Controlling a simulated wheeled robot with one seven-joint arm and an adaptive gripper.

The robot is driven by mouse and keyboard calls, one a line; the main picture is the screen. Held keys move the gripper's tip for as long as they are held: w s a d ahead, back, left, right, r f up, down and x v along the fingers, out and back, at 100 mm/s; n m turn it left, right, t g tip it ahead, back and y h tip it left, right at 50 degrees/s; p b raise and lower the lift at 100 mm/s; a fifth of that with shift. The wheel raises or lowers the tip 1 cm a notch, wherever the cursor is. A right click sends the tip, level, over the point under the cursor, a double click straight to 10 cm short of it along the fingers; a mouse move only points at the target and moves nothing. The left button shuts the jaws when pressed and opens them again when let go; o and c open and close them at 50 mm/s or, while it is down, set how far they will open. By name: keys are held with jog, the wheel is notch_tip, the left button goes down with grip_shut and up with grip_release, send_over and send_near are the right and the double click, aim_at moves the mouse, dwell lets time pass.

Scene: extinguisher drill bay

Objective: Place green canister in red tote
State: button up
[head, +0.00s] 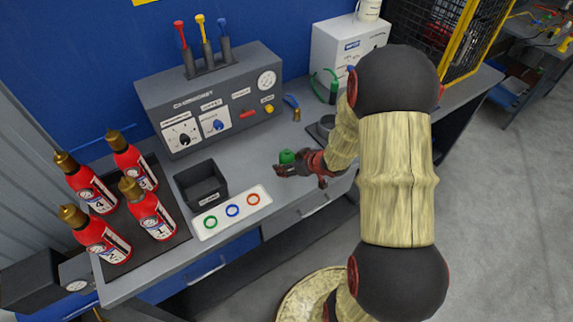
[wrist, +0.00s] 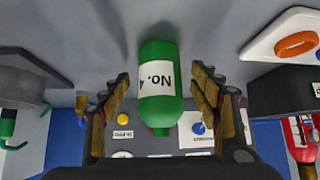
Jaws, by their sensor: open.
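The green canister (wrist: 160,103) has a white label reading "No. 4", upside down in the wrist view. It lies between the two fingers of my gripper (wrist: 160,76), with a visible gap on each side. My gripper is open. In the head view, my gripper (head: 290,169) is low over the grey bench top, and only the green top of the canister (head: 287,157) shows behind it. No red tote shows in either view.
A black open bin (head: 203,185) and a white card with coloured rings (head: 231,212) are left of my gripper. Several red extinguishers stand on a dark tray (head: 172,235) at far left. A grey control panel (head: 213,97) stands behind. A white box (head: 340,48) is at the back right.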

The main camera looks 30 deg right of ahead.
jog(key=shift+x, duration=0.95)
jog(key=shift+r, duration=0.1)
grip_shut()
